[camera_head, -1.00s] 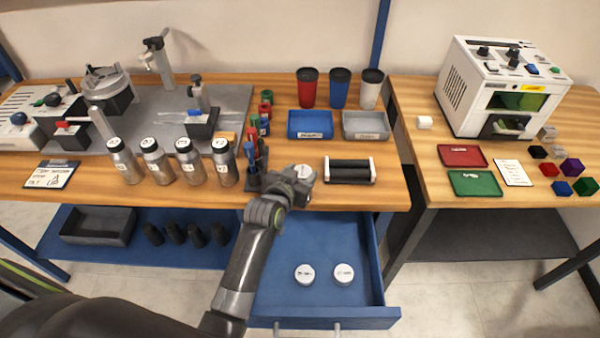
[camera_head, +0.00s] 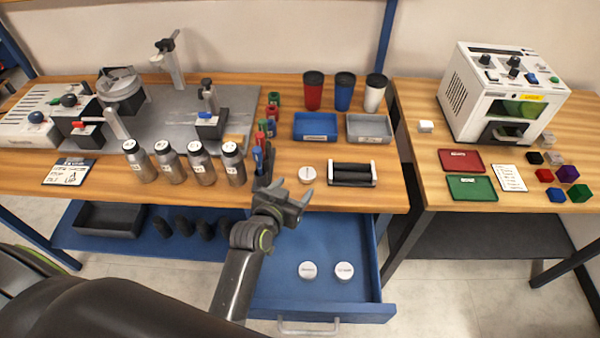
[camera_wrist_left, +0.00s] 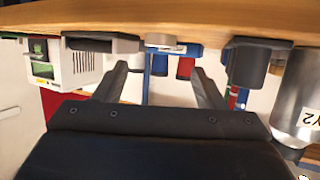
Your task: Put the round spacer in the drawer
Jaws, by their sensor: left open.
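A white round spacer (camera_head: 307,174) lies flat on the wooden table near its front edge, left of the black roller stand. It also shows in the left wrist view (camera_wrist_left: 161,41), between and beyond the fingers. Two similar white round pieces, one on the left (camera_head: 307,270) and one on the right (camera_head: 344,271), lie in the open blue drawer (camera_head: 270,290) with faint labels on top. My right gripper is not in view.
The black roller stand (camera_head: 352,174) is right of the spacer. A pen holder (camera_head: 262,178) and several metal bottles (camera_head: 201,160) stand to its left. Blue (camera_head: 315,136) and grey trays (camera_head: 368,138) lie behind. The drawer floor has free room.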

